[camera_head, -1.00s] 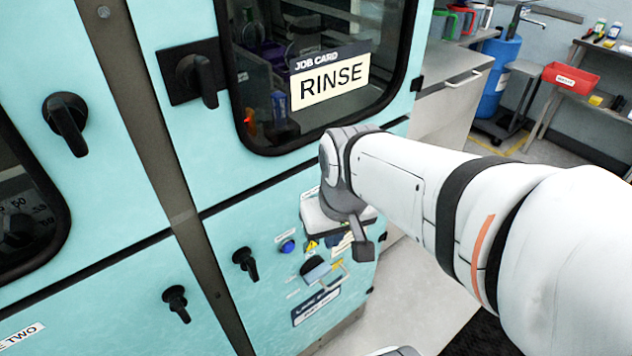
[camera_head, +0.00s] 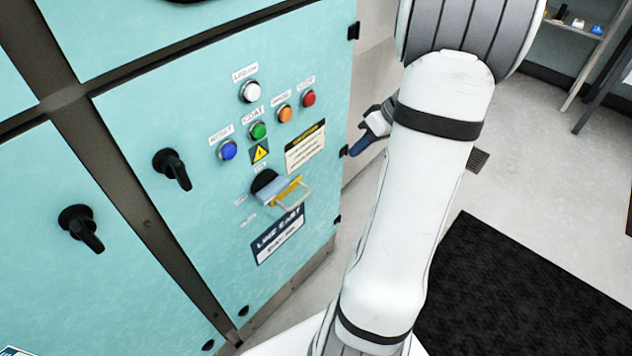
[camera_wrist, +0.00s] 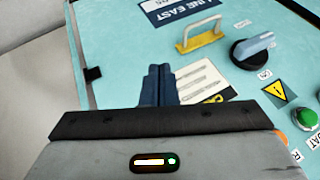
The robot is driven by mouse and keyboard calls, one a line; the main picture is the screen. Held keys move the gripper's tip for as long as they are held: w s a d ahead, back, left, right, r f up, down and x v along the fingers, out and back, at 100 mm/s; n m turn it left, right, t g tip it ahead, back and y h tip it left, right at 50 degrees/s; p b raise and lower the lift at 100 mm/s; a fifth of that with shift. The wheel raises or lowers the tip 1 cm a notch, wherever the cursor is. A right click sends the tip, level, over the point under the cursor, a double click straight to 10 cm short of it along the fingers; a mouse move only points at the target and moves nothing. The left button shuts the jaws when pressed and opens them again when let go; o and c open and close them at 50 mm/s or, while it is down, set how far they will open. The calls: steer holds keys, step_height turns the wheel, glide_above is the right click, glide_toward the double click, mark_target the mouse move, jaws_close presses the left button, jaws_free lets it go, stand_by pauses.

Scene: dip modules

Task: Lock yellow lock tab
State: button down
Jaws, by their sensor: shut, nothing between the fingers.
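The yellow lock tab (camera_head: 288,190) is on the lower teal panel, with a pale metal loop (camera_head: 296,198) at it. Beside it is a rotary switch with a grey-blue handle (camera_head: 272,192) on a black disc. In the wrist view the yellow tab (camera_wrist: 201,42) with its loop is beyond my fingertips, up and to the right, and the switch (camera_wrist: 253,48) is right of it. My gripper (camera_head: 360,145) is to the right of the panel in the head view, apart from the tab. Its dark blue fingers (camera_wrist: 157,70) are shut together and empty.
White, green, orange, red and blue buttons (camera_head: 258,130) sit above the tab, with a warning label (camera_head: 305,147) nearby. A LINE EAST plate (camera_head: 278,235) is below. Black knobs (camera_head: 172,168) are at left. Floor right of the cabinet is open, with a black mat (camera_head: 500,290).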

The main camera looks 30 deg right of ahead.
steer(key=w+a+f+b, duration=0.2)
steer(key=a+f, duration=0.7)
steer(key=shift+w+b, duration=0.15)
steer(key=shift+b, duration=0.25)
